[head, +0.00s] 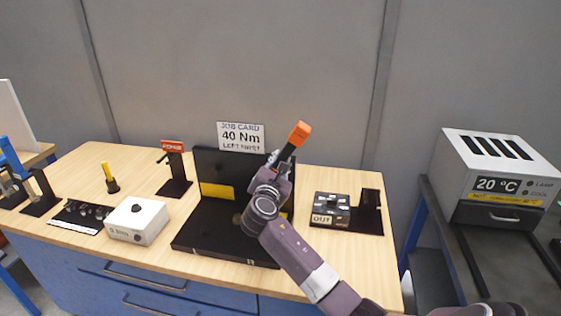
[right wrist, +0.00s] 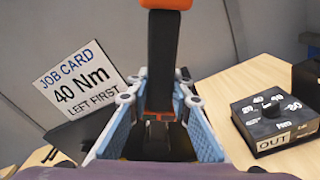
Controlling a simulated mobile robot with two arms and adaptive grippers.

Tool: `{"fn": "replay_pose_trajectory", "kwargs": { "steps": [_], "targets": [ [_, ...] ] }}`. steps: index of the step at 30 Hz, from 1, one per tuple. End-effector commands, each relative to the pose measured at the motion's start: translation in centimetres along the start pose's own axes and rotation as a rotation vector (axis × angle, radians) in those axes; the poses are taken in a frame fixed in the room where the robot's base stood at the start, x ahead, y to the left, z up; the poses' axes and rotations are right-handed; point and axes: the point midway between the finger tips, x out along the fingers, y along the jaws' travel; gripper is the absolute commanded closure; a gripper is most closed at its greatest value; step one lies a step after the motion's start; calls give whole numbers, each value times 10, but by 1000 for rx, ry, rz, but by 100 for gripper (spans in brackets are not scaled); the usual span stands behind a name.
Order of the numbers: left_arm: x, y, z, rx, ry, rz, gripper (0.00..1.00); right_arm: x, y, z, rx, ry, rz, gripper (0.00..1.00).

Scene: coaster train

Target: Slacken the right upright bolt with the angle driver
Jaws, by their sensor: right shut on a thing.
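My right gripper (head: 280,165) is shut on a tool with a black body and an orange end (head: 299,132), which I take for the angle driver. It tilts up to the right above the black fixture (head: 205,235). In the right wrist view the tool's black body (right wrist: 162,60) stands between the blue-padded fingers (right wrist: 160,115). The fixture has a flat base and an upright back plate with a yellow patch (head: 217,191) at left. My arm and gripper cover its right part, so the right upright bolt is hidden. My left gripper is not in view.
A job card (head: 241,136) reading "40 Nm, left first" stands behind the fixture. Right of it is a black dial box (head: 331,207) marked OUT. To the left are a white box (head: 137,221), a red-topped stand (head: 173,175) and a yellow-handled tool (head: 109,178). A grey oven-like unit (head: 492,165) stands far right.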

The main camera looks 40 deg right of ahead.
Motion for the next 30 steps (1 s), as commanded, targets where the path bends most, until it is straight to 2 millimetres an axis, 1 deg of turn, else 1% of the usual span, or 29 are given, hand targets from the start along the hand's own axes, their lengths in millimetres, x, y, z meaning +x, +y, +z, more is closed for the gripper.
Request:
{"fn": "replay_pose_trajectory", "kwargs": {
  "steps": [1,30],
  "targets": [
    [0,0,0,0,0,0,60,1,3,6,-1,-12,6,100],
    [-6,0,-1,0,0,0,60,2,3,7,0,-13,5,100]
  ]
}}
